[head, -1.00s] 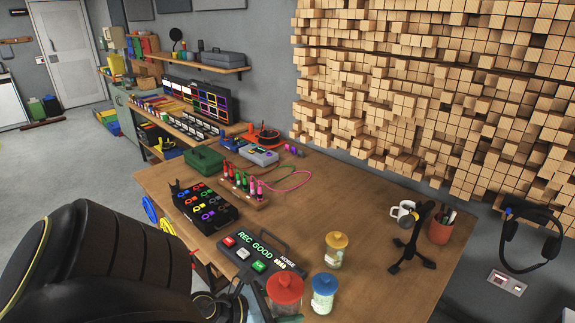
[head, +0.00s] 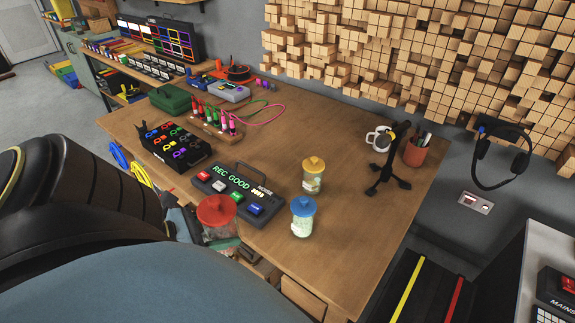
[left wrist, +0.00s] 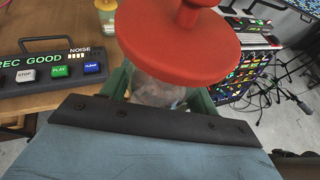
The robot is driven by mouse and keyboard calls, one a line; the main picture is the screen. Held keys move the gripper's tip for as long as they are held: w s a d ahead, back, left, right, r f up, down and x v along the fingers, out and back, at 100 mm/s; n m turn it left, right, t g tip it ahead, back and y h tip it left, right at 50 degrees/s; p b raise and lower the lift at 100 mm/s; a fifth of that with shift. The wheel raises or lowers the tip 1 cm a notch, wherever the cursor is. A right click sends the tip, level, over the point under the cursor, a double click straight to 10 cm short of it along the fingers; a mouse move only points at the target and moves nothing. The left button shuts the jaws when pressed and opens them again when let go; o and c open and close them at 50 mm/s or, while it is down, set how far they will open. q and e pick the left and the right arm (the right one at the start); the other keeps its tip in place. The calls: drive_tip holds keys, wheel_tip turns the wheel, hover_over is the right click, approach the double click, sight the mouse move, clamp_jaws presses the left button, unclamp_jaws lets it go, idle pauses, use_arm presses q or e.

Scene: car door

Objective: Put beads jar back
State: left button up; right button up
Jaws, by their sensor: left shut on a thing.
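A clear jar with a red lid (head: 217,210) is in my left gripper (head: 222,243), at the table's front edge beside the REC GOOD button panel. In the left wrist view the red lid (left wrist: 180,38) fills the upper middle, and green fingers of the left gripper (left wrist: 160,95) close on both sides of the clear body. The jar's contents are mostly hidden. A blue-lidded jar (head: 302,222) and a yellow-lidded jar (head: 313,180) stand upright on the wooden table (head: 270,225), to the right of the held jar. My right gripper is not in view.
The button panel (head: 230,192) lies close to the held jar. A black tray of coloured pieces (head: 175,145) lies behind it at left. A black stand (head: 388,170), white mug (head: 378,138) and pen cup (head: 416,150) stand at the right. The table right of the blue-lidded jar is clear.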

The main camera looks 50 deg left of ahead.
use_arm(q)
drive_tip(key=w+d+f+n+y+b, duration=0.15)
drive_tip(key=w+d+f, duration=0.25)
drive_tip(key=w, duration=0.6)
drive_tip(key=w+d+f+n+y, duration=0.1)
drive_tip(key=w+d+f+y, duration=0.3)
drive_tip(key=w, duration=0.6)
drive_tip(key=w+d+f+n+h+b, duration=0.1)
drive_tip(key=w+d+f+n, duration=0.3)
drive_tip(key=w, duration=0.7)
drive_tip(key=f+b, duration=0.1)
drive_tip(key=f, duration=0.1)
drive_tip(key=d+f+m+b, duration=0.1)
drive_tip(key=f+b, duration=0.1)
drive_tip(key=f, duration=0.1)
drive_tip(key=f+m+b, duration=0.1)
drive_tip(key=f, duration=0.2)
drive_tip(key=shift+s+d+f, duration=0.15)
drive_tip(key=shift+s+d, duration=0.05)
drive_tip(key=o, duration=0.9)
drive_tip(key=shift+f+b, duration=0.2)
drive_tip(key=shift+b, duration=0.1)
drive_tip(key=o, duration=0.5)
